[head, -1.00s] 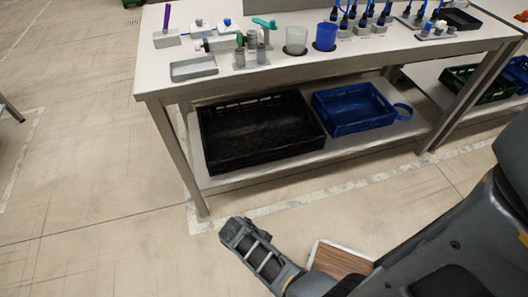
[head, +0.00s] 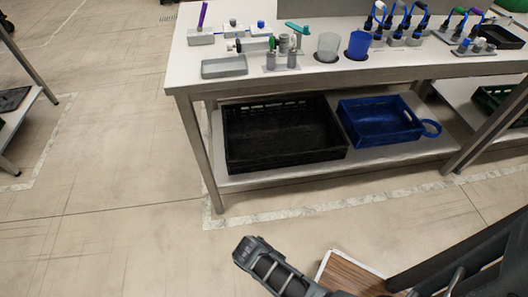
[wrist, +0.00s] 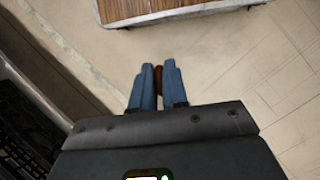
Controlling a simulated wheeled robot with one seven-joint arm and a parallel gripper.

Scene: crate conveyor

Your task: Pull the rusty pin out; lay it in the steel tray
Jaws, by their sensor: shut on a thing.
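My gripper (wrist: 158,88) shows in the wrist view with its two blue fingers closed on a small rusty brown piece, the rusty pin (wrist: 158,76). Only a short part of the pin shows between the fingers; the rest is hidden. The gripper is out over the floor, away from the tabletop. In the head view my arm shows low in the middle, but the fingers and pin cannot be made out. The steel tray (head: 224,68), a shallow grey tray, sits at the front left of the workbench top and looks empty.
The workbench (head: 300,82) also carries grey fixtures with pins, a clear cup (head: 328,46) and a blue cup (head: 358,44). A black crate (head: 285,135) and blue crate (head: 380,122) stand on its lower shelf. A wood-topped surface (head: 350,276) is near my arm. Floor left is clear.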

